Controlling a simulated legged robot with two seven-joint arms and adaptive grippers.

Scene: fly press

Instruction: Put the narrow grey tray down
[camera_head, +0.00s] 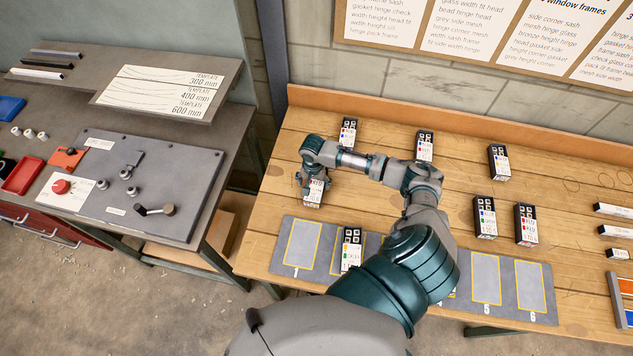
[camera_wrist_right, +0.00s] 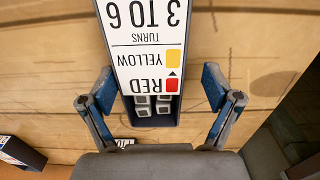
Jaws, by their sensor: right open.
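A narrow dark grey tray (camera_head: 313,192) with a white printed card stands on the wooden bench, just behind slot 1 of the grey mat. In the right wrist view the tray (camera_wrist_right: 152,50) shows its card reading "3 TO 6 TURNS", yellow and red patches, and several small pale parts at its near end. My right gripper (camera_head: 312,180) is at this tray. Its two fingers (camera_wrist_right: 158,85) are spread, one on each side of the tray, with gaps visible. Whether the tray's underside fully touches the bench is hard to see. My left gripper is out of view.
The grey mat (camera_head: 303,266) has numbered yellow outlines; a similar tray (camera_head: 351,250) sits in slot 2. My right arm hides the middle slots. More such trays (camera_head: 424,146) stand behind and to the right. A side table (camera_head: 190,210) with a grey panel is at left.

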